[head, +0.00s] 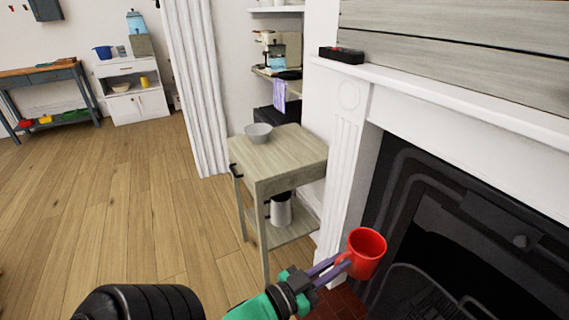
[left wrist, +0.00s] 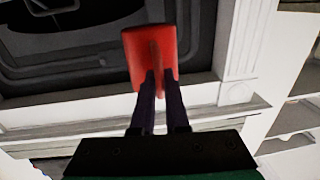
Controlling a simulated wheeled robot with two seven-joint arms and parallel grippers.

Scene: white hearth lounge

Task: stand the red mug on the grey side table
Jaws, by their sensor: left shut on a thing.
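The red mug (head: 366,253) is held upright in the air in front of the fireplace, right of the side table in the head view. My left gripper (head: 338,268) is shut on the mug's handle. In the left wrist view, the mug (left wrist: 136,62) shows beyond the two dark fingers (left wrist: 159,85), with its handle between them. The grey side table (head: 290,153) stands left of the fireplace, apart from the mug. My right gripper is not in view.
A grey bowl (head: 258,133) sits near the table top's far left corner; the rest of the top is clear. A metal container (head: 281,211) stands on its lower shelf. The white fireplace surround (head: 345,150) rises just right of the table. Open wooden floor (head: 130,220) lies left.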

